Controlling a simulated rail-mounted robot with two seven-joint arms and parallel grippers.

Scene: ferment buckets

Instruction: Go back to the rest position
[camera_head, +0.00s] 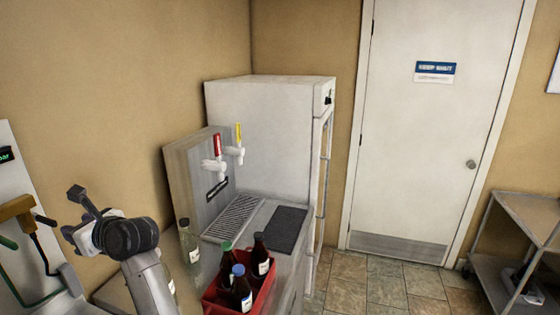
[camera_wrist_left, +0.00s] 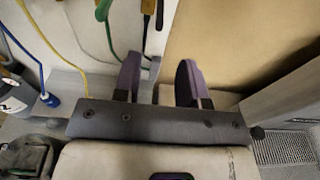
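My left gripper (camera_head: 78,214) is at the lower left of the head view, near the wall-side panel with hoses. In the left wrist view its two purple-grey fingers (camera_wrist_left: 158,78) stand apart with nothing between them. Part of a green hose and a dark cable show beyond the fingers, but I cannot tell how far off they are. My right gripper is not in view.
A red crate (camera_head: 215,304) with several bottles stands by the tap counter, and a clear bottle (camera_head: 190,249) is beside it. A white fridge (camera_head: 265,130) is behind. A steel cart (camera_head: 490,265) stands at right. Tiled floor (camera_head: 390,285) is open before the door.

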